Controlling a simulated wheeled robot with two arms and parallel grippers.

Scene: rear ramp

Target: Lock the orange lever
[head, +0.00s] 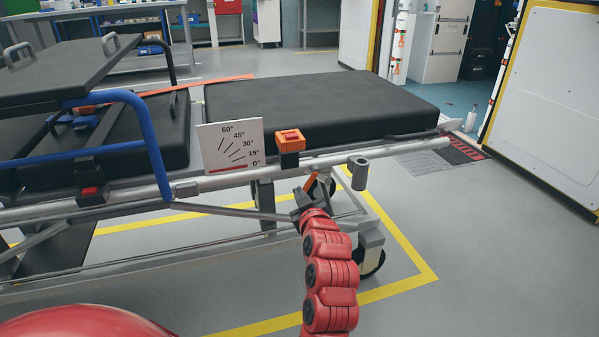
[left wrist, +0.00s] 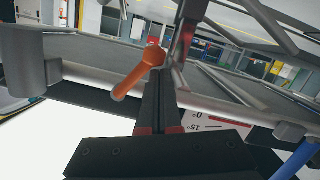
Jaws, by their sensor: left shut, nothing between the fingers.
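The orange lever (head: 311,182) is a short bar under the near side rail of the stretcher, tilted in the head view. In the left wrist view the orange lever (left wrist: 136,76) slants from a rounded upper end down to the left. My left gripper (head: 302,199) is just below the lever in the head view. In the left wrist view the dark fingers of my left gripper (left wrist: 159,78) are together, with nothing between them. Their tips are close beside the lever's rounded end; I cannot tell whether they touch. My right gripper is not in view.
The stretcher has a black mattress (head: 315,105), an angle plate (head: 232,147) and an orange block with a red button (head: 290,141) on its rail (head: 390,150). A caster (head: 370,258) stands right of my arm. Grey floor (head: 490,260) is clear at right.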

